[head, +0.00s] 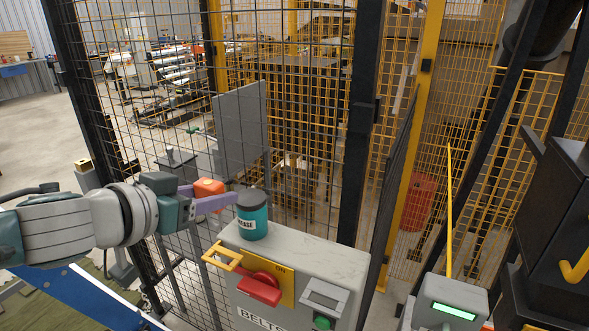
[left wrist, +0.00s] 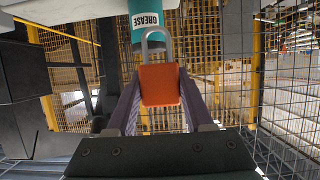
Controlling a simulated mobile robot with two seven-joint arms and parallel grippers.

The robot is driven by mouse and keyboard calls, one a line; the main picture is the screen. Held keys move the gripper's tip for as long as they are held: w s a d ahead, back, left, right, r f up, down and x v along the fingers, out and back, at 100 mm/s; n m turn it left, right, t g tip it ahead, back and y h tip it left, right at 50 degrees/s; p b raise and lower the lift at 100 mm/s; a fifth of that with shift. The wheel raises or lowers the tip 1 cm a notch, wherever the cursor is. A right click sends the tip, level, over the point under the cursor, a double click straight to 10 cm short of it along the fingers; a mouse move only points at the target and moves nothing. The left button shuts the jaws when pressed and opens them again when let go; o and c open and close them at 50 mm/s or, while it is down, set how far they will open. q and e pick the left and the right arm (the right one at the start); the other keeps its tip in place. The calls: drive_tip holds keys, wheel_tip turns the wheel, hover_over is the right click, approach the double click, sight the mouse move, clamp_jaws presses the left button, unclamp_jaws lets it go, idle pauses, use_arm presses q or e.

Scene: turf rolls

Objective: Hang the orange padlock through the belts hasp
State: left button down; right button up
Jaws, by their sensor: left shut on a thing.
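My left gripper (head: 214,198) is shut on the orange padlock (head: 208,187), held in the air left of the teal grease can (head: 252,222). In the left wrist view the padlock (left wrist: 159,85) sits between the fingers, its grey shackle pointing up the picture, away from the palm. The belts box (head: 300,262), a grey box lettered "BELTS", has a red handle (head: 261,286) and a yellow hasp (head: 221,257) sticking out at its left. The padlock is above the hasp in the picture and apart from it. My right gripper is not in view.
The grease can stands upright on the box top's left end, close to my left gripper; its "GREASE" label also shows in the left wrist view (left wrist: 146,20). Black mesh fencing (head: 300,120) rises behind the box. A grey box with a green display (head: 455,308) is at right.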

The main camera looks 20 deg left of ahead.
sight(214, 225)
use_arm(q)
drive_tip(key=shift+f+b, duration=2.7)
drive_tip(key=shift+f, duration=0.2)
drive_tip(key=shift+p, duration=0.35)
drive_tip(key=shift+f+b, duration=2.3)
drive_tip(key=shift+f, duration=0.3)
drive_tip(key=shift+c, duration=1)
unclamp_jaws()
drive_tip(key=shift+s, duration=0.1)
drive_tip(key=v, duration=0.9)
drive_tip(key=shift+s+r, duration=0.2)
drive_tip(key=shift+s, duration=0.15)
drive_tip(key=shift+a, duration=0.1)
